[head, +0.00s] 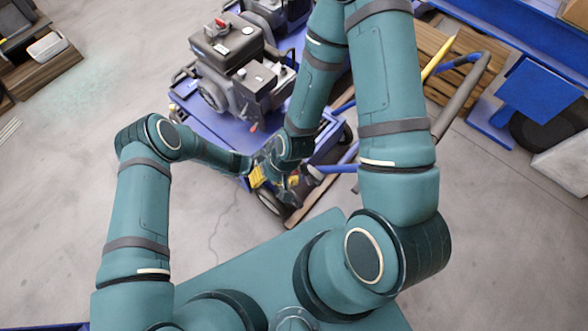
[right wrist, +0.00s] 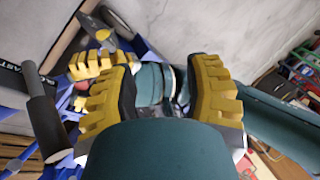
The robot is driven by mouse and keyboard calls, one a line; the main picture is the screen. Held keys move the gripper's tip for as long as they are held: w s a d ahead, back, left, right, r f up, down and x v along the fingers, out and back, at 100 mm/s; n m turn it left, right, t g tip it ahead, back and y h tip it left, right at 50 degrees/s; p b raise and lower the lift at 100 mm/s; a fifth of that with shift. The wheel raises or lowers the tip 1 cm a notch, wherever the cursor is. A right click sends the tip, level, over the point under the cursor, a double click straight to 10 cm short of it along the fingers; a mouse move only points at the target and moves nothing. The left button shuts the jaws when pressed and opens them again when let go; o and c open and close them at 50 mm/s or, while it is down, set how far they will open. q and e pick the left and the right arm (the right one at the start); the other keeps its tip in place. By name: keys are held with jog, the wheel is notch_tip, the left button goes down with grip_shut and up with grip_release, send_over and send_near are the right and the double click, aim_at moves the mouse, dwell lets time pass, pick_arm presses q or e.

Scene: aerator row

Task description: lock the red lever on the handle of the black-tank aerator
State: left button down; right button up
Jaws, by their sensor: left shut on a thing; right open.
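The black-tank aerator (head: 228,42) stands at the upper middle of the head view, with a dark engine on a blue deck. Part of its blue handle (head: 335,168) shows behind my arms. In the right wrist view a dark cylindrical grip (right wrist: 45,115) stands at the left. My left gripper (head: 257,177) is shut at the handle; its yellow fingers also show in the right wrist view (right wrist: 95,64). What lies between them is mostly hidden. My right gripper (right wrist: 163,90) is open beside the left one, with nothing seen between its fingers. I cannot make out the red lever.
A second machine (head: 272,12) stands behind the aerator. A wooden pallet (head: 425,45) and a curved grey handle (head: 465,90) are at the right. A blue stand (head: 540,88) is farther right. Bare floor (head: 70,150) lies at the left.

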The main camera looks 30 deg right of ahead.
pick_arm(q)
jog(key=shift+s+d, duration=0.1)
jog(key=shift+s, duration=0.15)
jog(key=c, duration=0.9)
grip_release()
jog(key=shift+o, duration=0.2)
jog(key=v, duration=1.2)
jog(key=shift+r, duration=0.25)
